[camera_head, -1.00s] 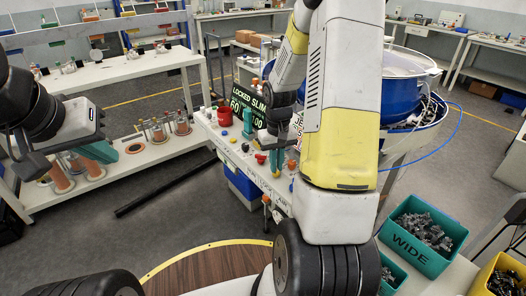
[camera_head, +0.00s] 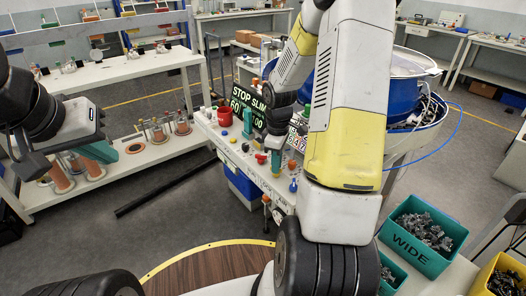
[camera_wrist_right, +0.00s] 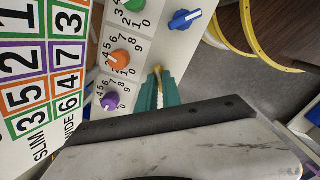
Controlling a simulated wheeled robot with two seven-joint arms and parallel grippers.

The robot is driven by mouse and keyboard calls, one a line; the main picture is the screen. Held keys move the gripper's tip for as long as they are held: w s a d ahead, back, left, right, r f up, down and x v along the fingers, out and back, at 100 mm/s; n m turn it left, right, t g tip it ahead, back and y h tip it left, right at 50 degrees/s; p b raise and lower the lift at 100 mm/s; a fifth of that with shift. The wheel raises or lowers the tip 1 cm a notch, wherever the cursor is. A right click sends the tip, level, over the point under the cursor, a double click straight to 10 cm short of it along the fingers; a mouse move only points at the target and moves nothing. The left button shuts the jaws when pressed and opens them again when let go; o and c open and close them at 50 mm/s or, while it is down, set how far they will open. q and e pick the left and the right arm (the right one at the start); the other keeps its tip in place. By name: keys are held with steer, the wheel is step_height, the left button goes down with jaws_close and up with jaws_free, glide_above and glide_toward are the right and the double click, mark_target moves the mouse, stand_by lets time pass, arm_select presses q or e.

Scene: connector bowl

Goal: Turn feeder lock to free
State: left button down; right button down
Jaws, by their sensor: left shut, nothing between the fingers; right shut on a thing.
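The control panel (camera_head: 232,150) carries knobs and buttons. In the right wrist view, my right gripper (camera_wrist_right: 158,88) has its teal fingers close together around a small yellow piece (camera_wrist_right: 157,70) at the panel's edge, which looks like the feeder lock's handle. The fingers hide most of it, and I cannot read its lock marking. In the head view, my right gripper (camera_head: 276,163) reaches down onto the panel's right part. The display (camera_head: 252,104) behind it reads "STOP SLIM" with numbers below. My left gripper (camera_head: 112,150) is shut and empty, far left of the panel.
In the wrist view, a blue knob (camera_wrist_right: 184,19) lies beyond my fingers; green (camera_wrist_right: 134,4), orange (camera_wrist_right: 119,58) and purple (camera_wrist_right: 110,101) dials stand left, beside a coloured number card (camera_wrist_right: 40,60).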

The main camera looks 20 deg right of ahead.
steer(key=shift+n, duration=1.1)
steer(key=c, duration=1.5)
jaws_free()
steer(key=shift+r, duration=0.1)
step_height(320, 180, up, 8)
steer(key=shift+f, duration=0.2)
